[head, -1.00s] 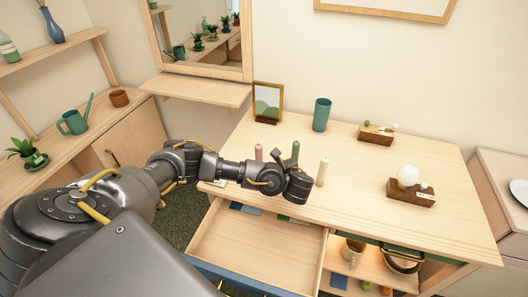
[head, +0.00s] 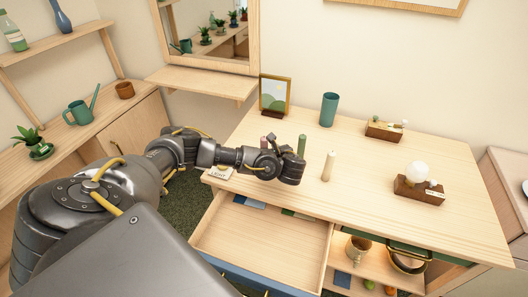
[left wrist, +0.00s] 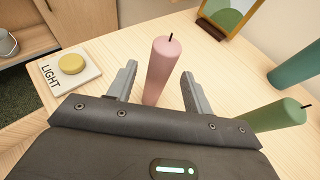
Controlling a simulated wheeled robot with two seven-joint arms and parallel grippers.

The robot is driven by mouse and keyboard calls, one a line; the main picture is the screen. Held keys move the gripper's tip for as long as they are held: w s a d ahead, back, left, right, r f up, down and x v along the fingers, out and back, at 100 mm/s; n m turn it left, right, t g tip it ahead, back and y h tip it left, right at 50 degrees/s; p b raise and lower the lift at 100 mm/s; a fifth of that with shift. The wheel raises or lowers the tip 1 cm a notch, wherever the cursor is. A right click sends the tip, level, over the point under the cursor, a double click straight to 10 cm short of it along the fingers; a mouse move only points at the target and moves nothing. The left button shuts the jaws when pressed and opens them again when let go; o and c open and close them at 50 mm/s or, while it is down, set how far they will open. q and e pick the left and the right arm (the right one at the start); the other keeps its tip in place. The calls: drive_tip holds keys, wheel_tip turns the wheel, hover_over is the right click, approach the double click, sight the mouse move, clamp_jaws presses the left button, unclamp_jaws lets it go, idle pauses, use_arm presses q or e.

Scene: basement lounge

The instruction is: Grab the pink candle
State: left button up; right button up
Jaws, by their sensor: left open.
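The pink candle (left wrist: 163,70) stands upright on the wooden desk, between the two spread fingers of my left gripper (left wrist: 158,76) in the left wrist view. A gap shows between the candle and each finger; its base is hidden by the gripper body. In the head view only the top of the pink candle (head: 264,141) shows behind my left arm. My left gripper (head: 291,173) is open there, low over the desk. A green candle (head: 301,145) stands just right of it, and also shows in the wrist view (left wrist: 270,116). My right gripper is not in view.
A cream candle (head: 328,166) stands to the right. A framed picture (head: 275,96) and teal cup (head: 328,110) stand behind. A card marked LIGHT with a yellow disc (left wrist: 71,64) lies left of the pink candle. An open drawer (head: 262,245) juts out in front.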

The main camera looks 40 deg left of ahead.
use_arm(q)
drive_tip(key=x, duration=0.4)
drive_tip(key=shift+a+p, duration=0.1)
drive_tip(key=shift+p, duration=0.3)
drive_tip(key=c, duration=1.1)
